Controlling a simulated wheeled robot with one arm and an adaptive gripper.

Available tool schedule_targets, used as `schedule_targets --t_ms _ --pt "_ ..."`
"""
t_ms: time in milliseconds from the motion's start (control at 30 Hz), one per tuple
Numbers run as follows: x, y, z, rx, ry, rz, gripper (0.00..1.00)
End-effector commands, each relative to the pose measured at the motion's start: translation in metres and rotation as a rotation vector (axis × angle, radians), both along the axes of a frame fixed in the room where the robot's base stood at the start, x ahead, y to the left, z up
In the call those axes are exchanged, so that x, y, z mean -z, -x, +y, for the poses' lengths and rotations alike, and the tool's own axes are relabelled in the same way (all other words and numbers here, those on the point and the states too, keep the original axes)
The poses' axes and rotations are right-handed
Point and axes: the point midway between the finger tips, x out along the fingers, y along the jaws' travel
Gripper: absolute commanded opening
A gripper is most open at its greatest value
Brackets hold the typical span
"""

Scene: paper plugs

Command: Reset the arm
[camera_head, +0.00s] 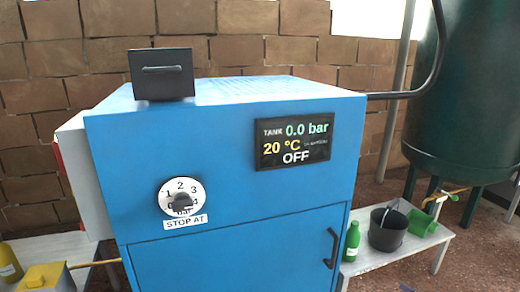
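My gripper does not show in the head view. A blue cabinet (235,185) stands in the middle, with a display (296,141) on its front reading TANK 0.0 bar, 20 °C and OFF. A round white dial (181,195) with a dark knob and the numbers 1 to 4 is on the front left, above a label (186,221) reading STOP AT. A dark box with a handle (162,74) sits on the cabinet's top. The lower door has a dark handle (333,248) and looks shut.
A large dark green tank (465,95) stands at the right, joined by a dark pipe (400,95). A low bench (430,252) holds a green bottle (352,241), a dark bucket (388,230) and a green container (422,223). A yellow bottle (9,262) and yellow box (47,277) are at lower left.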

Motion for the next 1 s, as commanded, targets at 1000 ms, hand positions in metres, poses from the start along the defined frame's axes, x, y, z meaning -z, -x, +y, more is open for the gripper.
schedule_targets --t_ms 1000 --pt "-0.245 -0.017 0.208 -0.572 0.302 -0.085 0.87"
